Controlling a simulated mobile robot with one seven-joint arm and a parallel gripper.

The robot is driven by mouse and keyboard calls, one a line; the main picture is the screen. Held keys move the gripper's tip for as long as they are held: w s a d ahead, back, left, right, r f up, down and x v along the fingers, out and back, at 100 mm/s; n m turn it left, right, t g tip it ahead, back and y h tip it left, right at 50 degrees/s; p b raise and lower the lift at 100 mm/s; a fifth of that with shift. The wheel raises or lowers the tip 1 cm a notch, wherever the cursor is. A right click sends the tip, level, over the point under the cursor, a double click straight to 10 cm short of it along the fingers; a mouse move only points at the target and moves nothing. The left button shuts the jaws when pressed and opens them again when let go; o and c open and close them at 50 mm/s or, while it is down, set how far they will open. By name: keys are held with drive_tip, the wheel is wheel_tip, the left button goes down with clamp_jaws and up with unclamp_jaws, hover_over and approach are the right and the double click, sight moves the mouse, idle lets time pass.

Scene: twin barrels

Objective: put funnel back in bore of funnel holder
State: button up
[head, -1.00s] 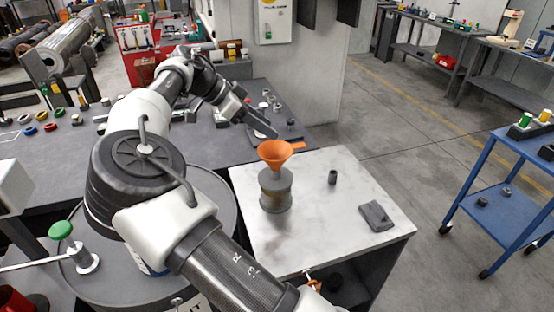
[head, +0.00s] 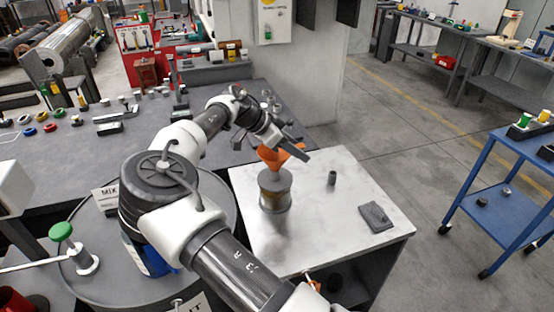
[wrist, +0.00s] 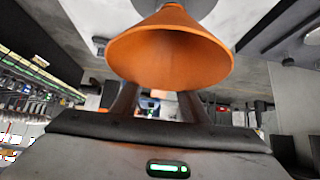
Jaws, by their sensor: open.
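The orange funnel (head: 270,158) stands upright, spout down, on top of a dark grey cylinder with a brassy middle (head: 275,190) on the metal-topped table. I cannot tell whether this cylinder is the funnel holder; no bore shows. My gripper (head: 297,152) is at the funnel's right side, partly covering its rim and side tab. In the wrist view the funnel's cone (wrist: 170,55) fills the upper middle. The two dark fingers (wrist: 158,100) are apart, with an orange tab of the funnel between them. The cone hides the fingertips, so contact cannot be told.
On the metal top (head: 330,225) are a small dark cylinder (head: 332,178) and a dark flat block (head: 376,217), right of the funnel. A dark bench (head: 60,170) with small parts lies behind and left. A blue cart (head: 510,190) stands at the right.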

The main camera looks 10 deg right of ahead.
drive_tip(key=x, duration=0.3)
clamp_jaws()
